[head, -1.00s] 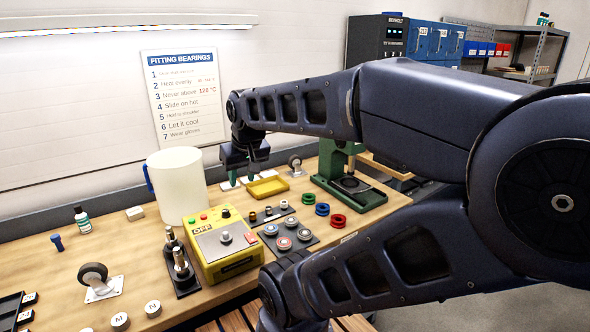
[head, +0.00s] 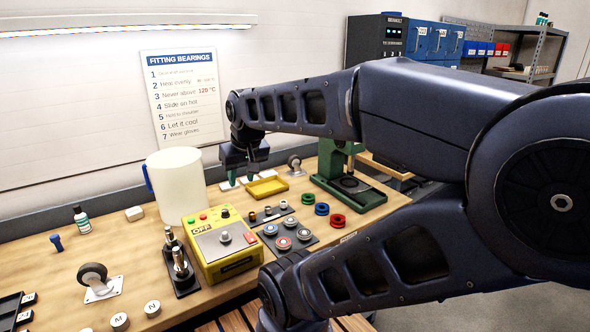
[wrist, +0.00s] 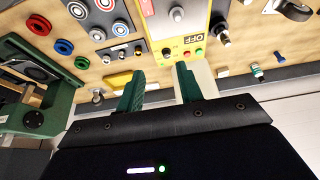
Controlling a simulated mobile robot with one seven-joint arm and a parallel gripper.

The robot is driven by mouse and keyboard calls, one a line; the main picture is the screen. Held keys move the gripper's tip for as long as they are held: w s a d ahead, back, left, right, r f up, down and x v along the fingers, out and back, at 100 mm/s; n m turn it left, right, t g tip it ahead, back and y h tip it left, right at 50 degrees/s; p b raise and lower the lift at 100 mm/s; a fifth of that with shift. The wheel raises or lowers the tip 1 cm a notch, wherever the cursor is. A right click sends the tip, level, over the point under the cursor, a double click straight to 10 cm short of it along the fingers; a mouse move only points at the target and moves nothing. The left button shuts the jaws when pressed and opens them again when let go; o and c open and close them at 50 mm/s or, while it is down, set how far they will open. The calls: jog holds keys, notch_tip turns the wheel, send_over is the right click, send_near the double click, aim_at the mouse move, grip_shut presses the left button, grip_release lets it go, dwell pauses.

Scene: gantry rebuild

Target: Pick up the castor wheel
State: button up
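One castor wheel (head: 97,283), dark with a pale mounting plate, lies on the bench at the front left. A second, smaller-looking castor (head: 295,164) is near the wall, just right of my gripper (head: 242,180). In the wrist view the first castor (wrist: 292,9) is at the top right edge, and the second (wrist: 97,97) shows small at left. My gripper (wrist: 160,82) has two green fingers, apart with nothing between them. It hangs over the back of the bench, beside the yellow tray (head: 268,195).
A white cylinder (head: 180,190) stands left of my gripper. A yellow heater box (head: 222,240) and a stand with upright metal posts (head: 184,284) sit in front. A green press (head: 335,170) stands right. Bare bench (head: 125,245) lies between the front castor and the cylinder.

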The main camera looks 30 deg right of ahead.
jog(key=shift+o, duration=0.4)
jog(key=o, duration=0.5)
jog(key=shift+c, duration=0.2)
jog(key=shift+w+r, duration=0.1)
